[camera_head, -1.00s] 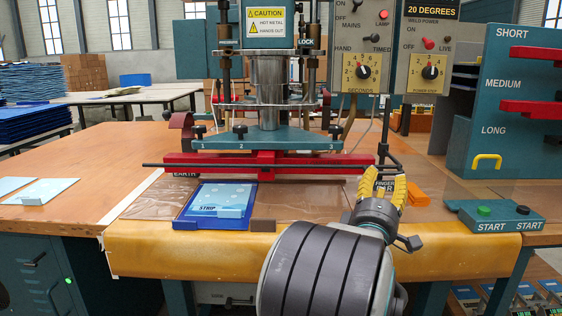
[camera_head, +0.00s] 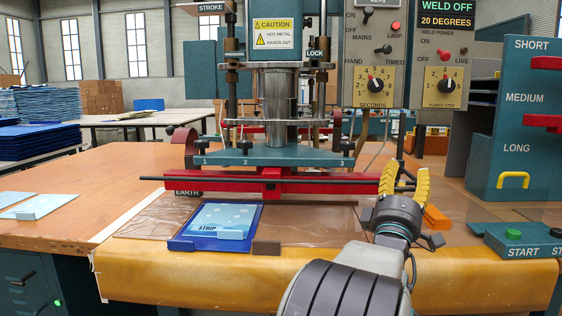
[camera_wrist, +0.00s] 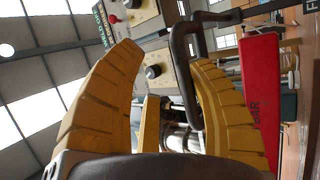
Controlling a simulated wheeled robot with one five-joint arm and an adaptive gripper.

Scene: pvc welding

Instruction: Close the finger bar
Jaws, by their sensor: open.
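The welding press has a red beam (camera_head: 215,186) with a thin dark bar along it, low over the bench. A dark bent handle (camera_head: 400,150) rises at the beam's right end, where a finger-bar label was visible earlier. I take this as the finger bar's handle. My gripper (camera_head: 405,178), with yellow ribbed fingers, is open and upright at that end, in front of the handle. In the wrist view, the dark handle (camera_wrist: 185,50) shows between and beyond the open fingers of my gripper (camera_wrist: 168,55), nearer the right finger. I cannot tell whether they touch.
A blue tray (camera_head: 177,244) holding a light-blue strip sheet (camera_head: 222,218) lies below the beam. An orange block (camera_head: 435,218) sits right of my gripper. A start-button box (camera_head: 512,236) and a teal rack (camera_head: 520,110) stand at the right. The left of the bench (camera_head: 110,165) is mostly clear.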

